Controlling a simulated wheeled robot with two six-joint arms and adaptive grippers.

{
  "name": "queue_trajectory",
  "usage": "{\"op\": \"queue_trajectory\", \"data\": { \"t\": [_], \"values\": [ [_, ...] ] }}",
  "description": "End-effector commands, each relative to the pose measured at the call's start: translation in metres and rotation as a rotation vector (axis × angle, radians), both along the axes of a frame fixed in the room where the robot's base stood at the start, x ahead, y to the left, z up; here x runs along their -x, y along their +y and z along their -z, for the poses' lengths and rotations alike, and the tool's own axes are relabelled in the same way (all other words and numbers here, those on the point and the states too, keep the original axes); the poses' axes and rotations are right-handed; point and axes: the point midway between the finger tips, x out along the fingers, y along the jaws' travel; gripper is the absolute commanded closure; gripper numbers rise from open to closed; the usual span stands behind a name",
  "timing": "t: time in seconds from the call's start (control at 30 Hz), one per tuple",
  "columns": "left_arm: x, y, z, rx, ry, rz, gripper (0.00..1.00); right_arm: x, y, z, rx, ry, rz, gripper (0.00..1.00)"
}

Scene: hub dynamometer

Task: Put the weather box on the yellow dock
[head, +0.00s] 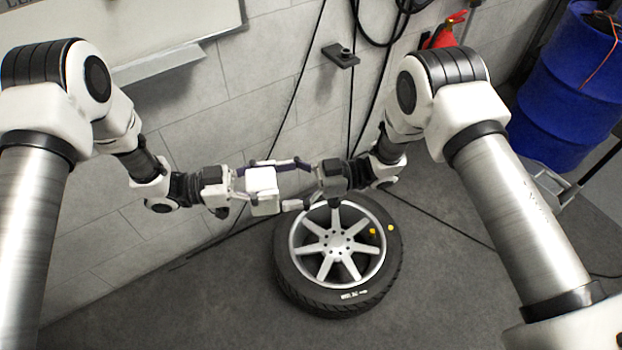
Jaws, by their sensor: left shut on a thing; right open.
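The white weather box (263,181) is held up in the middle of the head view, in front of the wall and near the wheel's upper edge. My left gripper (254,186) comes from the left and is shut on it. My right gripper (292,184) comes from the right and is open. Its fingers point left towards the box, close to its right side; I cannot tell whether they touch it. I cannot make out a yellow dock; only small yellow spots (372,231) show at the wheel's right side.
A wheel with a black tyre (340,305) lies on the grey floor below the grippers. A blue barrel (563,95) and a red extinguisher (444,36) stand at the upper right. Black cables hang on the wall by a small dark bracket (340,56). The floor at lower left is clear.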

Motion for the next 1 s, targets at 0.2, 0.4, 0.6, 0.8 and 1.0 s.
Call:
{"op": "queue_trajectory", "data": {
  "t": [0.2, 0.4, 0.6, 0.8, 1.0],
  "values": [
    [0.0, 0.0, 0.0, 0.001, 0.0, 0.0, 0.86, 0.005, 0.039, 0.0, 0.001, 0.0, -0.002, 0.08],
    [0.0, 0.0, 0.0, 0.001, 0.0, 0.0, 0.86, 0.006, 0.047, 0.0, 0.0, 0.001, 0.001, 0.08],
    [0.0, 0.0, 0.0, 0.001, -0.001, 0.0, 0.86, 0.005, 0.047, 0.0, 0.0, 0.001, 0.002, 0.22],
    [0.0, 0.0, 0.0, 0.001, 0.0, 0.001, 0.86, 0.005, 0.047, 0.0, 0.0, 0.001, 0.002, 0.84],
    [0.0, 0.0, 0.0, 0.001, 0.0, 0.001, 0.09, 0.005, 0.047, 0.0, 0.0, 0.0, 0.002, 1.0]
  ]
}}
